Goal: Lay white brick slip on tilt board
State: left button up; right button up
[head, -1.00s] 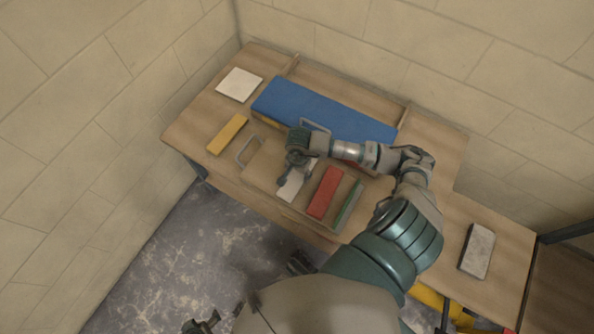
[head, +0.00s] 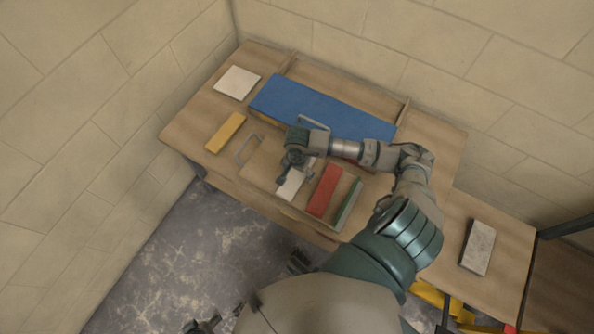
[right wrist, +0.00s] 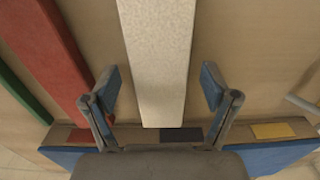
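The white brick slip (head: 291,184) lies in a shallow wooden tray, its far part hidden under my right gripper (head: 293,170). In the right wrist view the slip (right wrist: 158,55) runs lengthwise between the two fingers of the right gripper (right wrist: 161,90). The fingers are spread, with a gap on each side of the slip. The tilt board appears to be the blue board (head: 310,103) behind the tray, partly covered by my right arm. A dark part at the bottom edge of the head view may be my left gripper (head: 203,325); its fingers are unclear.
A red slip (head: 325,190) and a green slip (head: 348,204) lie right of the white one. The tray has a metal handle (head: 248,149). A yellow slip (head: 226,132), a white square tile (head: 238,82) and a grey block (head: 478,247) lie on the wooden table (head: 190,122).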

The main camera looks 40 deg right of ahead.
notch_tip(320, 180, up, 12)
dwell(0.7)
jog(key=shift+f, duration=0.1)
